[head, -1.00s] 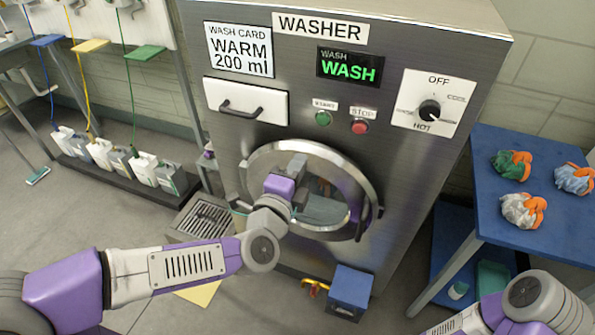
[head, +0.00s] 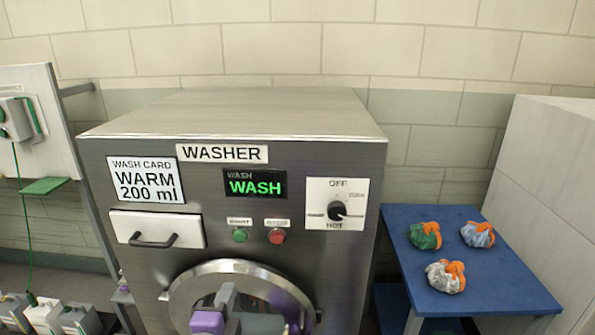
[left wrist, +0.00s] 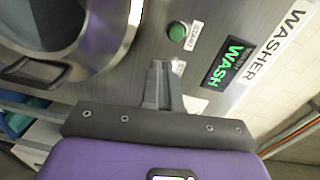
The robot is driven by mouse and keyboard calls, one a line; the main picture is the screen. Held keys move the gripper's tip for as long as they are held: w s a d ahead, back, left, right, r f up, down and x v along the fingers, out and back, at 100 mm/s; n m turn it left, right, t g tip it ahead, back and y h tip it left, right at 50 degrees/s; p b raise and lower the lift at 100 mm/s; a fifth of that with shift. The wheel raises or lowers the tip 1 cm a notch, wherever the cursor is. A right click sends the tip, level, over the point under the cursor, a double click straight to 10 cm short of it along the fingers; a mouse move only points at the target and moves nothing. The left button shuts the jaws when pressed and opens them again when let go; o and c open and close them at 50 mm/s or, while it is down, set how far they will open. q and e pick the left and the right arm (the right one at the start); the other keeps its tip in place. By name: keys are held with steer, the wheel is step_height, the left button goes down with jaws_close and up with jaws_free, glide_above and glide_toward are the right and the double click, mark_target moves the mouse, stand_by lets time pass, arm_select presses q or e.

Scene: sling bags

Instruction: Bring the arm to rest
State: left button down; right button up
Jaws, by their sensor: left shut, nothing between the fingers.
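My left gripper (head: 227,294) shows at the bottom of the head view, in front of the washer's round door (head: 181,300). Its purple body and grey fingers are in sight; the rest of the arm is out of the frame. In the left wrist view the gripper's fingers (left wrist: 161,84) are together, with nothing between them. They point at the washer front (head: 332,267), near the green start button (left wrist: 178,30), and hide part of the stop label. My right gripper is not in view.
The washer display (head: 255,184) reads WASH. The drawer (head: 186,228) looks shut and the dial (head: 337,210) is at its right. A blue table (head: 500,285) at the right holds three bundles with orange parts (head: 445,276). A pale wall or panel (head: 560,215) stands beyond it.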

arm_select(q)
steer(key=d+f+n+g+h+p, duration=0.3)
steer(key=f+n+g, duration=0.6)
steer(key=f, duration=1.6)
steer(key=s+d+f+n+g+h+p, duration=0.1)
steer(key=s+d+f+n+g+p, duration=0.2)
steer(key=s+f, duration=1.3)
steer(key=s+d+n+g, duration=0.1)
steer(key=d+n+g, duration=0.1)
steer(key=n+g, duration=0.3)
steer(key=shift+f+n, duration=0.3)
steer(key=shift+n, duration=1.2)
steer(key=shift+w, duration=0.1)
stand_by(1.8)
